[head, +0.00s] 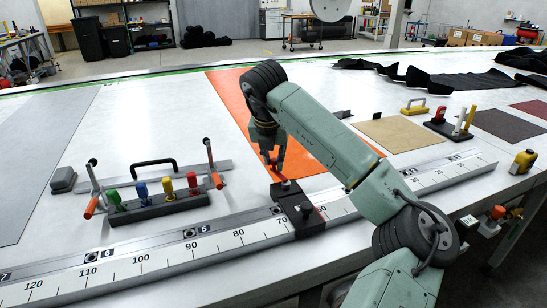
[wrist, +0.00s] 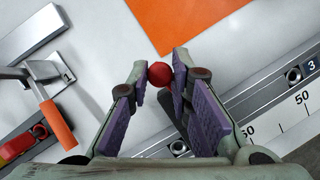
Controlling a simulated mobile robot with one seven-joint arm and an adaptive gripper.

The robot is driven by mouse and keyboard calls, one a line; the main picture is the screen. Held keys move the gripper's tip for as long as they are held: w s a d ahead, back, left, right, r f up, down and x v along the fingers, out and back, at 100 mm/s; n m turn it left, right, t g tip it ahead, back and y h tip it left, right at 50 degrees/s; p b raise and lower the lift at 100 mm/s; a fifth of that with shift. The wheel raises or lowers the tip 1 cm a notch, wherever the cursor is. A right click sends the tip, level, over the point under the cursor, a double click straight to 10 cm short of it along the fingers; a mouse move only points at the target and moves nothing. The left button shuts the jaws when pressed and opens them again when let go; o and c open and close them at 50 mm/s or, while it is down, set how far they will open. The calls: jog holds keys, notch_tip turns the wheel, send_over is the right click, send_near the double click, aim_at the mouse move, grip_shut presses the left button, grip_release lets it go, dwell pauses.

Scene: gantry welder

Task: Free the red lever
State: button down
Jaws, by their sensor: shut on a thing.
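The red lever shows as a round red knob (wrist: 159,73) between my two fingertips in the wrist view. In the head view a red piece (head: 275,163) shows at the tips of my gripper (head: 272,158), above a black clamp block (head: 297,210) that sits across the ruled rail (head: 233,240). My gripper (wrist: 160,70) is shut on the red lever at its knob. The lever's stem is mostly hidden by the knob and my fingers.
A rack of coloured-handled tools (head: 155,205) stands left of my gripper, with an orange-handled clamp (wrist: 58,125) near it in the wrist view. An orange sheet (head: 232,95) lies behind my gripper. Yellow and red tools (head: 450,122) stand at the right.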

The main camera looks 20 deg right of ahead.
jog(key=shift+a+b, duration=0.1)
jog(key=shift+b, duration=0.2)
jog(key=s+a+n+y+b, duration=0.3)
jog(key=s+n+y+b, duration=0.1)
jog(key=n, duration=1.1)
jog(key=shift+s+a+g+y, duration=0.2)
jog(key=shift+s+g+y, duration=0.1)
jog(key=shift+s+y, duration=0.4)
jog(key=c, duration=1.5)
grip_release()
jog(key=shift+o, duration=0.2)
